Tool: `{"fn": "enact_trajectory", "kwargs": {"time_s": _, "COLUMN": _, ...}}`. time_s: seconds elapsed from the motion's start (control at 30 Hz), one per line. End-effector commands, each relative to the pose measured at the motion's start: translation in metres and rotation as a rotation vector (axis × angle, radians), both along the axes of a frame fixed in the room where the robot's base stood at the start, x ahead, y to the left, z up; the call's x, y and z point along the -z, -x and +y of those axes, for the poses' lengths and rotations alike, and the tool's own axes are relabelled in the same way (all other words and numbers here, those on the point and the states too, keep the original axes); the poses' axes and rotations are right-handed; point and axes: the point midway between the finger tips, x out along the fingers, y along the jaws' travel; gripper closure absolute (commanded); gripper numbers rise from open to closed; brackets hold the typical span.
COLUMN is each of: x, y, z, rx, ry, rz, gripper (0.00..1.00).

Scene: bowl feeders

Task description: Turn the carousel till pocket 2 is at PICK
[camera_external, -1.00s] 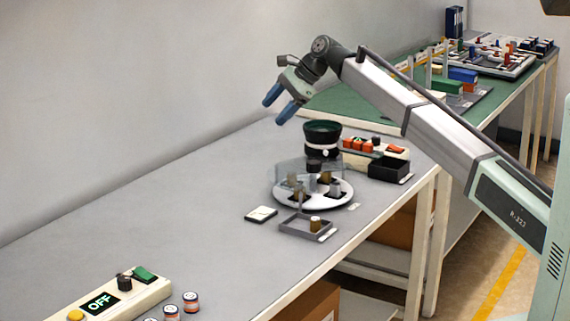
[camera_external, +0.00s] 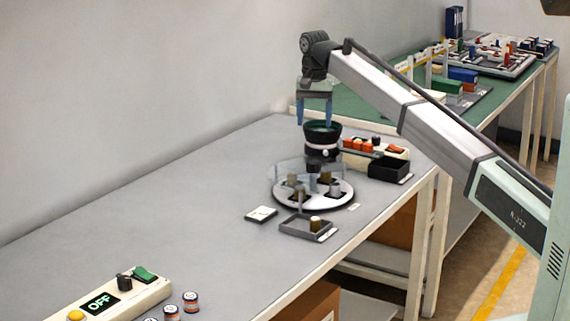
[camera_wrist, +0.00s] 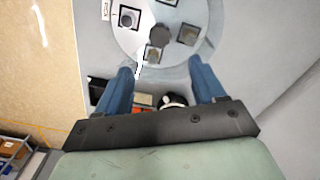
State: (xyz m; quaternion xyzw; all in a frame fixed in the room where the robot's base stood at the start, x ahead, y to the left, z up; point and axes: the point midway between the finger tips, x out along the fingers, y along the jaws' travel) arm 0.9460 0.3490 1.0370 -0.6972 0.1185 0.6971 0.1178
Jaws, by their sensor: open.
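The carousel is a white round disc with a dark rim (camera_external: 345,203), partly under a clear cover (camera_external: 285,172), with several square dark pockets holding cylinders. In the wrist view the disc (camera_wrist: 178,17) fills the top, around a dark hub (camera_wrist: 160,36). A PICK label (camera_wrist: 106,10) lies left of the disc, and a pocket with a grey cylinder (camera_wrist: 128,17) faces it. A mark by that pocket looks like a 1, but it is small.
The dark bowl feeder (camera_external: 322,142) stands behind the carousel.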

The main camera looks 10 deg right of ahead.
Motion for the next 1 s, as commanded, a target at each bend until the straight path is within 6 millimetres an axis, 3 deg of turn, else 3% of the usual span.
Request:
{"fn": "enact_trajectory", "kwargs": {"time_s": 0.4, "x": 0.074, "y": 0.001, "z": 0.0, "rx": 0.002, "ry": -0.001, "rz": 0.002, "gripper": 0.31}}
{"fn": "enact_trajectory", "kwargs": {"time_s": 0.6, "x": 0.102, "y": 0.001, "z": 0.0, "rx": 0.002, "ry": 0.0, "rz": 0.001, "gripper": 0.31}}
{"fn": "enact_trajectory", "kwargs": {"time_s": 1.0, "x": 0.12, "y": 0.0, "z": 0.0, "rx": 0.002, "ry": -0.001, "rz": 0.0, "gripper": 0.31}}
